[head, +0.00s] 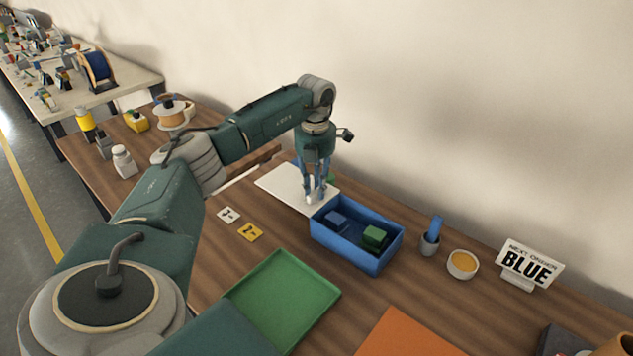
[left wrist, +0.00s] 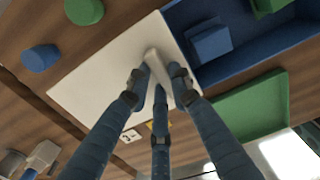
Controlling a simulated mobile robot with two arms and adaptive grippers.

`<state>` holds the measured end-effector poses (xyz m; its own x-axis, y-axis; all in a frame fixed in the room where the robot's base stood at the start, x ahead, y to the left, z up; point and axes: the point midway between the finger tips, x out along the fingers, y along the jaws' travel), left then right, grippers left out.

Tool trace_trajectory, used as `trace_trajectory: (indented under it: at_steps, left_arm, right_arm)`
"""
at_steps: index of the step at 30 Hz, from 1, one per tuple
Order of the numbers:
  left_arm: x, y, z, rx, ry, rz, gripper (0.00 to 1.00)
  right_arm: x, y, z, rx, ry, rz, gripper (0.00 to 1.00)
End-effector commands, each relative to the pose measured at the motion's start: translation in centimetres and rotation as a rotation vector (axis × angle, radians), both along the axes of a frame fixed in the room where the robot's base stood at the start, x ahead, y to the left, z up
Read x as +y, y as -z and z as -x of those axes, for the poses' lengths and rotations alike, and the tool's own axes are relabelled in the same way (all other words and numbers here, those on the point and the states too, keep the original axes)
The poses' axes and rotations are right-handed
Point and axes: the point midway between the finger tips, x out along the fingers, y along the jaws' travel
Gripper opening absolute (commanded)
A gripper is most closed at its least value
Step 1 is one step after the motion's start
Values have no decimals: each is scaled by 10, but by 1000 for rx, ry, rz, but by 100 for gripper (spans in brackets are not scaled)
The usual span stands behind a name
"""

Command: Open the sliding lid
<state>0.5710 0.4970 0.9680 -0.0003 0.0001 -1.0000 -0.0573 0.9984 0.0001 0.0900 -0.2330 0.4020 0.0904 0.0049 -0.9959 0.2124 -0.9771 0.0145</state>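The white sliding lid (head: 282,187) is a flat panel lying to the left of the blue box (head: 338,238). It also shows in the left wrist view (left wrist: 95,88), with its edge beside the box wall. The box is uncovered, with a blue block (head: 336,219) and a green block (head: 375,236) inside. My left gripper (head: 315,198) points down over the lid's right end. Its fingers (left wrist: 158,82) close around a small pale handle (left wrist: 157,62) on the lid, near the box. My right gripper is not in view.
A green tray (head: 328,293) and an orange mat (head: 405,335) lie in front. Two number cards (head: 228,215) lie left of the box. A cup (head: 430,243), a bowl (head: 462,265) and a "BLUE" sign (head: 526,265) stand to the right. Blue and green pieces (left wrist: 40,57) lie beyond the lid.

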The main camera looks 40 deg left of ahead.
Motion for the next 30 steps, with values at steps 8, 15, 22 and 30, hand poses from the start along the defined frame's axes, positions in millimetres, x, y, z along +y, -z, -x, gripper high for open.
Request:
trace_trajectory:
  at_steps: [8,15,22,30]
  left_arm:
    - [0,0,0,-1,0,0,40]
    - [0,-11,-1,-3,0,1,40]
    - [-1,-57,-2,-6,1,1,40]
    - [0,-106,-1,-4,0,1,40]
  right_arm:
    - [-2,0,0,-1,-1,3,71]
    - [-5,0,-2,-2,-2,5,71]
    - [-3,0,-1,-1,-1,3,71]
    - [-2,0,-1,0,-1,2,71]
